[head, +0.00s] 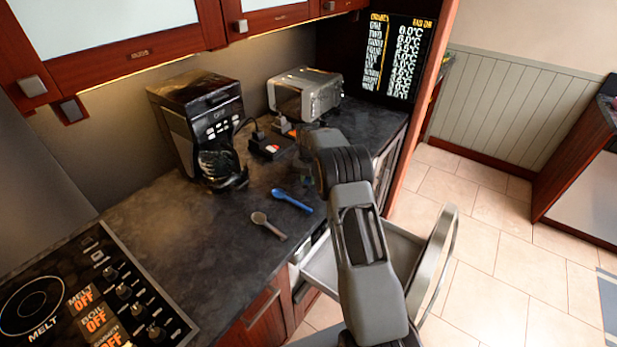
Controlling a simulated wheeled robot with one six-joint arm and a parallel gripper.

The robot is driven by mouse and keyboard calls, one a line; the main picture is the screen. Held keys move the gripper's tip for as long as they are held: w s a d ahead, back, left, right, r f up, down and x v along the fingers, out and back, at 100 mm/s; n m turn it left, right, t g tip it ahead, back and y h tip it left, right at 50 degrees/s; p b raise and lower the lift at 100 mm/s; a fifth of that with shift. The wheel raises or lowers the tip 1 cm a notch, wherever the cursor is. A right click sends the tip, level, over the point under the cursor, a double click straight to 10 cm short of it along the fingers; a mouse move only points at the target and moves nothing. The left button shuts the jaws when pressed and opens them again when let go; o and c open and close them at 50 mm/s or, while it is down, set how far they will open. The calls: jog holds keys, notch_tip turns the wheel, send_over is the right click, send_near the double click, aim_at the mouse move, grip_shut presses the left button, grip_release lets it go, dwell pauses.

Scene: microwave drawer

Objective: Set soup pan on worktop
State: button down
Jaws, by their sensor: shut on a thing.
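My arm reaches up from the bottom over the open drawer to the back right of the dark worktop (180,225). My gripper (307,170) is at the arm's far end, over the worktop in front of the toaster, mostly hidden by my wrist. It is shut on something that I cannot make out. I cannot pick out a soup pan; it may be hidden behind my wrist.
A microwave drawer (442,250) stands open below my arm. A blue spoon (291,200) and a grey-brown spoon (268,226) lie on the worktop. A coffee machine (200,115), a toaster (305,93) and a cooktop (85,295) stand around. Worktop left of the spoons is clear.

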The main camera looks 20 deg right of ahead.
jog(key=shift+f, duration=0.2)
jog(key=shift+f, duration=0.15)
jog(key=c, duration=1)
grip_release()
jog(key=shift+o, duration=0.2)
